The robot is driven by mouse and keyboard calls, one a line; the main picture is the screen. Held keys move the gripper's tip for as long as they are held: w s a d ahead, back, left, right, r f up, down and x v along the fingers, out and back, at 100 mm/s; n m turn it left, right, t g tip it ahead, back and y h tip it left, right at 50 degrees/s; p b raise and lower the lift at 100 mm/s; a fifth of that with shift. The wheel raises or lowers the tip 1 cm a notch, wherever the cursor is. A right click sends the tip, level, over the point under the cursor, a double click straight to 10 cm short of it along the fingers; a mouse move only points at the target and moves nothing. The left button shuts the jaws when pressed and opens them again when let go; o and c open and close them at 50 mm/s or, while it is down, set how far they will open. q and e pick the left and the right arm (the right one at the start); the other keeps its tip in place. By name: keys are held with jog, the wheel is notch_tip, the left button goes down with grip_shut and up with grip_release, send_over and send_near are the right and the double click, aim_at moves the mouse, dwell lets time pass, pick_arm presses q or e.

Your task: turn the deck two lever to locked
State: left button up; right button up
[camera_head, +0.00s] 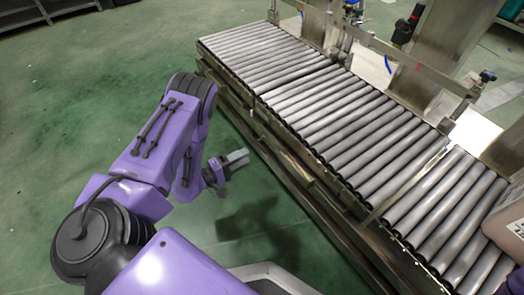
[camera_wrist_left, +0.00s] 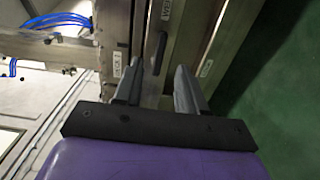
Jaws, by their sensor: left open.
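A dark, slim lever-like handle (camera_wrist_left: 160,53) shows in the left wrist view, lying along a metal rail just beyond my fingertips. I cannot tell whether it is the deck two lever, nor its setting. My left gripper (camera_wrist_left: 158,72) is open, its two grey fingers on either side of the line to that handle, with nothing between them. In the head view my left gripper (camera_head: 234,160) is beside the near side of the roller conveyor (camera_head: 320,105), above the green floor. The handle is hidden in the head view. My right gripper is out of view.
Small white labels (camera_wrist_left: 117,63) are on the metal parts, too blurred to read surely. Blue cables (camera_wrist_left: 60,20) hang at the upper left of the wrist view. Metal posts and a rail (camera_head: 400,55) stand behind the conveyor. Green floor (camera_head: 90,90) to the left is clear.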

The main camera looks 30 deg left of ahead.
aim_at(262, 147)
pick_arm(q)
jog(key=b+x, duration=0.2)
jog(key=x, duration=0.6)
jog(key=shift+w+b, duration=0.15)
jog(key=shift+b, duration=0.25)
grip_shut()
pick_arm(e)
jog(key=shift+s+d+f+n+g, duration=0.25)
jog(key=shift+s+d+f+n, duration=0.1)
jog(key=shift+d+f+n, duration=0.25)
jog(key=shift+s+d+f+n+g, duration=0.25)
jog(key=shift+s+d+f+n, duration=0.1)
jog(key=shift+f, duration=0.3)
